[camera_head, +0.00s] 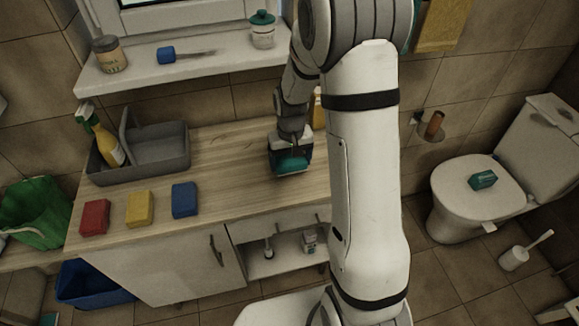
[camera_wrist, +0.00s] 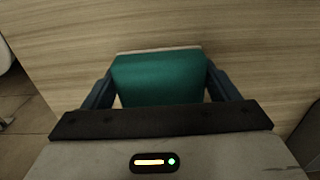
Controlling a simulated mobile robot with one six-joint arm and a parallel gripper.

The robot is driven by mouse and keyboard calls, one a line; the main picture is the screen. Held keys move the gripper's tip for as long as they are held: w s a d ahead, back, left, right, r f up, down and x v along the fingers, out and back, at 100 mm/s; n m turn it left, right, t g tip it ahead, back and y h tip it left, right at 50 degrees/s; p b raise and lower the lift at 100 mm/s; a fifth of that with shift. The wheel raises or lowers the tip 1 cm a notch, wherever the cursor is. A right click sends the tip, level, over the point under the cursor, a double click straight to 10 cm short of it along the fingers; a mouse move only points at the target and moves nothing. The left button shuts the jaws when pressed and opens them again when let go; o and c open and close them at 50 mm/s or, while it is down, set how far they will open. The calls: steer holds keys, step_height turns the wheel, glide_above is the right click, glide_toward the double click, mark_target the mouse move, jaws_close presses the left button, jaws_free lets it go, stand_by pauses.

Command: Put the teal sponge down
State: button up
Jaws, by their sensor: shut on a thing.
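My gripper (camera_head: 291,152) points down over the right part of the wooden counter (camera_head: 232,165). It is shut on the teal sponge (camera_head: 292,166), which sits between its fingers. In the wrist view the sponge (camera_wrist: 160,78) fills the space between the two dark fingers, with a pale strip along its far edge. The sponge is at or just above the wood; I cannot tell whether it touches. A second teal block (camera_head: 482,180) lies on the toilet lid.
Red (camera_head: 95,217), yellow (camera_head: 140,209) and blue (camera_head: 185,200) sponges lie in a row at the counter's front left. A grey caddy (camera_head: 150,160) with a spray bottle (camera_head: 106,146) stands behind them. The counter between the blue sponge and my gripper is clear.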

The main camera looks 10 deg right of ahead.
mark_target(291, 169)
steer(key=shift+s+f, duration=0.1)
steer(key=shift+f, duration=1.6)
steer(key=shift+f, duration=0.1)
steer(key=o, duration=0.8)
step_height(291, 169, up, 12)
steer(key=shift+b, duration=0.3)
steer(key=s+r+t, duration=0.1)
steer(key=s+r, duration=0.2)
steer(key=s, duration=0.4)
steer(key=s+r+t, duration=0.1)
steer(key=s+r, duration=0.3)
steer(key=s, duration=0.3)
steer(key=s+r+t, duration=0.1)
steer(key=s+r, duration=0.3)
steer(key=s, duration=0.3)
steer(key=shift+a, duration=0.2)
steer(key=shift+w, duration=0.1)
steer(key=shift+c, duration=0.5)
